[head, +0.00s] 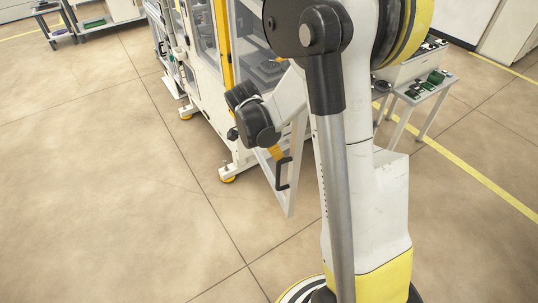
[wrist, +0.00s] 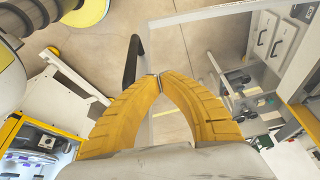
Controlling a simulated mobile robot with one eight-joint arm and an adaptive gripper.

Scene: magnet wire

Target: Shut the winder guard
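The winder guard is a white-framed clear door (head: 290,193). It stands swung out from the machine, in front of its near corner. Its black bar handle (head: 283,174) is on the near face. My gripper (head: 279,157) has yellow fingers and is at the handle's upper end. In the wrist view the fingertips (wrist: 158,77) meet, with nothing visible between them. The handle (wrist: 131,62) shows just left of the tips, partly behind the left finger. I cannot tell whether they touch. The guard's frame (wrist: 215,14) runs off to the right.
The white winder cabinet (head: 205,98) with a yellow post (head: 222,42) stands behind the guard, on yellow feet. A small table (head: 430,88) with green parts is at the right. Open tiled floor (head: 110,190) lies to the left. My arm hides part of the guard's surroundings.

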